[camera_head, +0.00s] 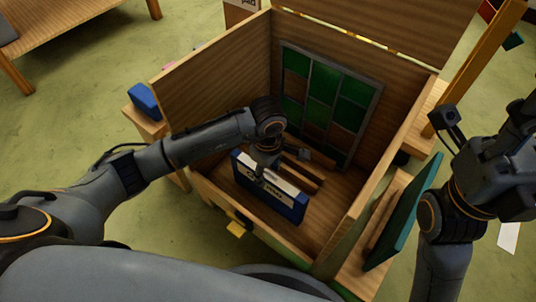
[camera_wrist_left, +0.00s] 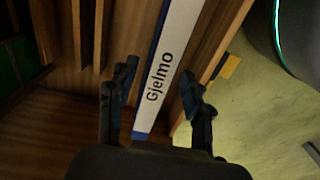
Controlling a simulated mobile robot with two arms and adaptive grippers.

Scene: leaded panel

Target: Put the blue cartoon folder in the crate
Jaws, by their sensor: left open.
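The crate (camera_head: 212,95) is a large wooden chest with its lid raised. A blue folder (camera_head: 288,205) with a white spine stands upright inside it, near the front wall. In the left wrist view the spine (camera_wrist_left: 172,50) reads "Gjelmo"; I see no cartoon on the parts that show. My left gripper (camera_head: 260,172) reaches down into the crate at the folder's top. In the left wrist view its open fingers (camera_wrist_left: 158,100) are on either side of the spine, with gaps showing. My right gripper (camera_head: 490,118) is at the right, outside the crate, away from the folder; its fingers are unclear.
A leaded panel (camera_head: 325,95) with green panes leans inside the crate at the back. Wooden slats (camera_head: 303,170) lie beside the folder. A small blue object (camera_head: 145,101) sits on a wooden stand at the left. A dark green board (camera_head: 405,220) stands close outside the right wall.

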